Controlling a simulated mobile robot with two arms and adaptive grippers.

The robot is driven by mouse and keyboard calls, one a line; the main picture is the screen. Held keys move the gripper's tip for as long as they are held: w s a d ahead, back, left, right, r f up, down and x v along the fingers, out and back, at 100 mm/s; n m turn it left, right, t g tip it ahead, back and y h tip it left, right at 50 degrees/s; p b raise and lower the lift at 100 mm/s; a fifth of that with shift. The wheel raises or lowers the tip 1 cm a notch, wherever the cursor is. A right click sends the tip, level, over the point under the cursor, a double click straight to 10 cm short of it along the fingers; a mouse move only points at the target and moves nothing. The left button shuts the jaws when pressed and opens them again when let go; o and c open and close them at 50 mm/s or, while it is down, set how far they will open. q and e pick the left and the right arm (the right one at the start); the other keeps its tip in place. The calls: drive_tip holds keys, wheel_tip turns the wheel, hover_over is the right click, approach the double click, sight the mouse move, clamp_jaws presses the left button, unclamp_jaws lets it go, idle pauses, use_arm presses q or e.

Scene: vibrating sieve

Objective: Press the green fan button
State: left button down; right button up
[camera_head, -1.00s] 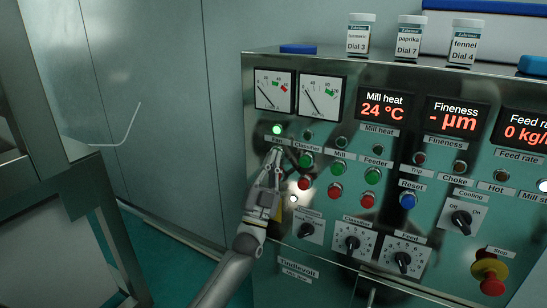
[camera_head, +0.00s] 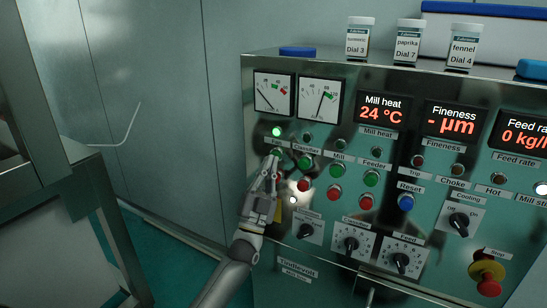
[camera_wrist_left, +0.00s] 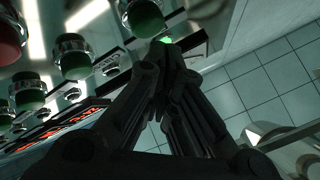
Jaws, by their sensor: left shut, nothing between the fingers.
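The control panel has a row labelled Fan, Classifier, Mill and Feeder. The Fan lamp (camera_head: 277,132) glows green above its label (camera_head: 277,142). My left gripper (camera_head: 275,155) is shut and empty, its tips just below the Fan label at the panel face. The green fan button is hidden behind the fingers; I cannot tell whether they touch it. In the left wrist view the shut fingertips (camera_wrist_left: 170,50) point at the panel, with a green glow (camera_wrist_left: 165,41) beyond them. The right gripper is not in view.
Beside the gripper are the green Classifier button (camera_head: 304,162) and a red button (camera_head: 304,185). Several other buttons and knobs fill the panel. A red stop button (camera_head: 489,287) is at lower right. Jars (camera_head: 407,42) stand on top. A metal frame (camera_head: 90,170) is at left.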

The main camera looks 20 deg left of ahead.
use_arm(q)
drive_tip(key=s+p, duration=0.3)
drive_tip(key=s, duration=0.2)
drive_tip(key=shift+a, duration=0.15)
idle(0.7)
idle(1.2)
